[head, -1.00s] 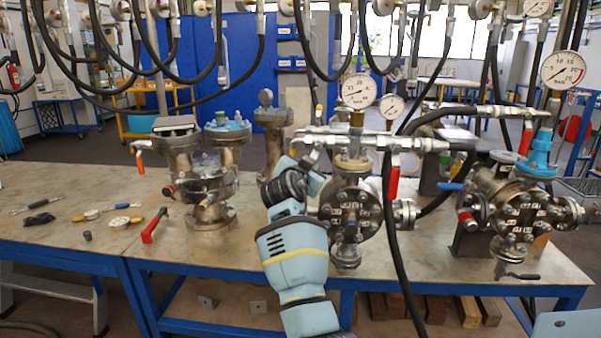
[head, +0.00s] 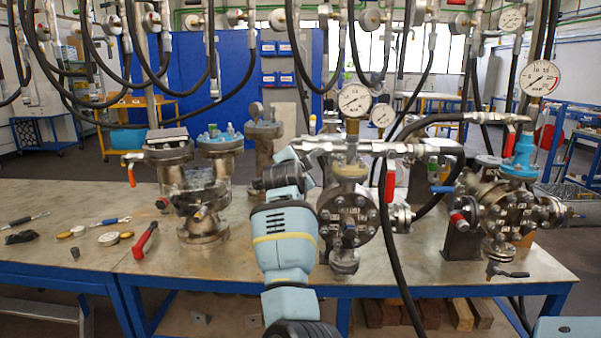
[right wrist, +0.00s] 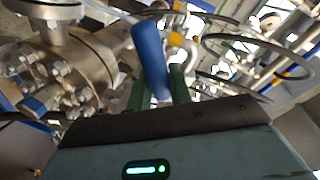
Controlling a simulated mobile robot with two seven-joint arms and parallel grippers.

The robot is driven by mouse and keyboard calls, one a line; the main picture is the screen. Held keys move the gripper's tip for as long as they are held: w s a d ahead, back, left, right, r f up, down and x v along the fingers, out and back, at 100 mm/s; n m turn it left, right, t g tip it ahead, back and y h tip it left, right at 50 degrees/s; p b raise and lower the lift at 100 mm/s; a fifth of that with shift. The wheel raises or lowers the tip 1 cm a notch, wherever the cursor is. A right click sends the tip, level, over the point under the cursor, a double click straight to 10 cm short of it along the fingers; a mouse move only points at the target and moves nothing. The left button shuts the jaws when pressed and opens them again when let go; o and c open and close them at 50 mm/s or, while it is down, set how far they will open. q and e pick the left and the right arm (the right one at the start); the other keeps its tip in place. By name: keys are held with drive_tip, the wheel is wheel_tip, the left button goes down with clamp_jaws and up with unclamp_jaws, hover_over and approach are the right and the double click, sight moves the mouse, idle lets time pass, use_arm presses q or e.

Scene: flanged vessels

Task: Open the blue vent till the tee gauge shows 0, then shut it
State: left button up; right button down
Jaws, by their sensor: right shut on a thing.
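In the right wrist view, my right gripper (right wrist: 160,90) is shut on a blue handle (right wrist: 149,50), which stands up between its green fingers. In the head view my arm reaches up from the bottom centre to the left end of the tee pipework (head: 320,147); its jaws and the held handle are hidden there. The tee gauge (head: 355,99) is a round white dial above a brass fitting; its needle is too small to read surely. A red lever (head: 390,180) hangs from the right part of the tee. My left gripper is not in view.
Black hoses (head: 392,245) hang close in front of and around the middle vessel (head: 348,220). Another flanged vessel (head: 197,200) stands left, and one with a large gauge (head: 540,78) stands right. Small tools and a red-handled lever (head: 145,240) lie on the left bench.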

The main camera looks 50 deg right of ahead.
drive_tip(key=shift+w+a+r+m, duration=0.15)
drive_tip(key=shift+r+m, duration=0.4)
drive_tip(key=shift+m, duration=0.25)
drive_tip(key=shift+w+a+r+m+t+y+p, duration=0.15)
drive_tip(key=shift+r+m+t+y+p, duration=0.35)
drive_tip(key=shift+m, duration=0.5)
drive_tip(key=shift+r+m+p, duration=0.45)
drive_tip(key=shift+r+m, duration=0.1)
drive_tip(key=shift+m, duration=0.45)
drive_tip(key=c, duration=1.3)
unclamp_jaws()
drive_tip(key=shift+a, duration=0.1)
drive_tip(key=shift+v, duration=3.8)
